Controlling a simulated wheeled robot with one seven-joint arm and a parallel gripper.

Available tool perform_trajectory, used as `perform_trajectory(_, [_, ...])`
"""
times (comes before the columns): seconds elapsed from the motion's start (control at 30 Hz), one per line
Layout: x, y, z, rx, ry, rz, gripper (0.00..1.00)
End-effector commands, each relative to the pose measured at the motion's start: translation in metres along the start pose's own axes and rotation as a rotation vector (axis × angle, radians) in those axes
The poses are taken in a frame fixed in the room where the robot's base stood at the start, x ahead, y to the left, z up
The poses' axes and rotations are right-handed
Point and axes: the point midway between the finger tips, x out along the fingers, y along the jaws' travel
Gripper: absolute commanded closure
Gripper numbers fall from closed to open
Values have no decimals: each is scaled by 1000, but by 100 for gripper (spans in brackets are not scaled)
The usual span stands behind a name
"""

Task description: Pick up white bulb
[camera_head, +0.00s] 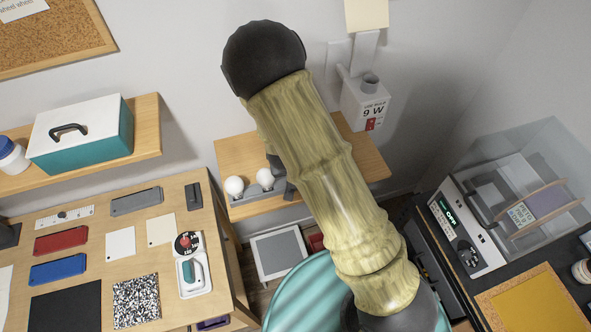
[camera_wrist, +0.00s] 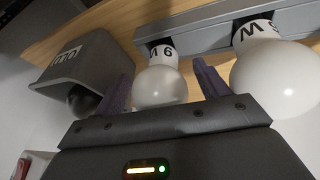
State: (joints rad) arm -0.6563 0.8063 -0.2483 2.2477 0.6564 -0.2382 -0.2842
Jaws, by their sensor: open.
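Two white bulbs stand in a grey holder on the wooden shelf. One white bulb (camera_head: 234,186) is at the left and another (camera_head: 265,177) is beside it, close to my gripper. In the wrist view, one white bulb (camera_wrist: 160,87) marked "9" lies between the two dark purple fingers of my gripper (camera_wrist: 163,72), with gaps on both sides. The other bulb (camera_wrist: 277,78) is right of the right finger. Both bases sit at the grey holder (camera_wrist: 205,36). My gripper is open and holds nothing. In the head view my arm hides most of it.
A grey bin (camera_wrist: 78,62) with a dark round thing in it is left of the fingers. A workbench (camera_head: 100,268) with flat items stands lower left.

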Motion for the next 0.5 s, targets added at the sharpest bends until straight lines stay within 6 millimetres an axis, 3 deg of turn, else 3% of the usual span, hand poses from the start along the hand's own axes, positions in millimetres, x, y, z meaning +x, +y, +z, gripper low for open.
perform_trajectory(0.13, [0,0,0,0,0,0,26])
perform_trajectory(0.37, [0,0,0,0,0,0,72])
perform_trajectory(0.5, [0,0,0,0,0,0,77])
